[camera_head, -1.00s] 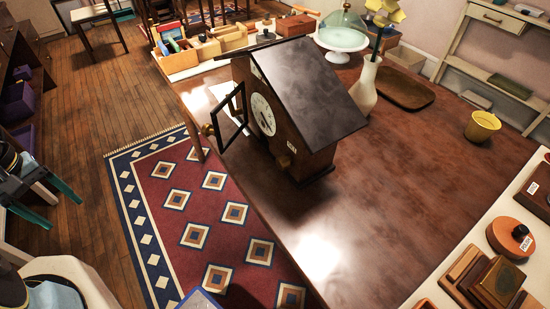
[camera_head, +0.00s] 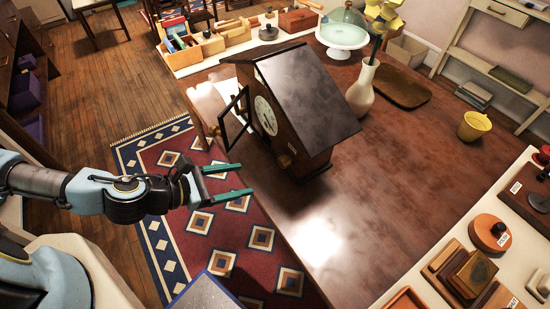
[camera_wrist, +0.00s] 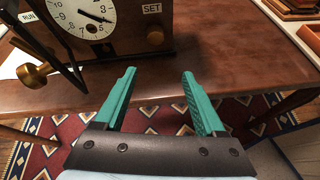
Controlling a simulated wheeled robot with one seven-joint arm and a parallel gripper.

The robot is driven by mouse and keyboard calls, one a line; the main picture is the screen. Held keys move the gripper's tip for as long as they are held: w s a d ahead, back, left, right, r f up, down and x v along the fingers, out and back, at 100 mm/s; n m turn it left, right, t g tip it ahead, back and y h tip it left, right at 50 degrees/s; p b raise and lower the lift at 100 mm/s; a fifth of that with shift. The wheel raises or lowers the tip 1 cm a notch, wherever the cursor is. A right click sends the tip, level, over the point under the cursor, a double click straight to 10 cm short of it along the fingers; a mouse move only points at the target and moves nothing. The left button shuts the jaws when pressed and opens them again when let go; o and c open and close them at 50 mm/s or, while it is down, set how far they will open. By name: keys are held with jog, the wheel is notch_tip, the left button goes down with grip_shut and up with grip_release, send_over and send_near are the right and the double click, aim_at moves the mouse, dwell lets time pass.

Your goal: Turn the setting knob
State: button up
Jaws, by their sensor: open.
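A dark wooden house-shaped clock (camera_head: 300,100) stands on the brown table, its white dial (camera_head: 265,115) facing left. Its small framed door (camera_head: 236,117) is swung open. A larger brass knob (camera_wrist: 35,75) sticks out at the left, below the RUN label (camera_wrist: 28,17). My gripper (camera_head: 246,178) is open and empty, apart from the clock.
The table (camera_head: 400,150) is mostly clear right of the clock. A cream vase (camera_head: 363,88) stands behind it, and a yellow bucket (camera_head: 474,126) farther right. A pale counter (camera_head: 405,278) with several small items is at the right. A patterned rug (camera_head: 200,225) lies below the table's left edge.

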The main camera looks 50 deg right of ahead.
aim_at(280, 163)
jog(key=shift+n+h, duration=0.5)
jog(key=shift+n, duration=0.1)
jog(key=b+x, duration=0.5)
jog(key=r+b+x, duration=0.1)
jog(key=b+x, duration=0.2)
jog(key=shift+d, duration=0.45)
jog(key=shift+s+d+f+b, duration=0.1)
jog(key=shift+s+d+b, duration=0.05)
jog(key=shift+d+b, duration=0.2)
jog(key=shift+s+d+p, duration=0.15)
jog(key=shift+d+p, duration=0.35)
jog(key=shift+s+d+f, duration=0.2)
jog(key=shift+d+f, duration=0.05)
jog(key=shift+d, duration=0.4)
grip_shut()
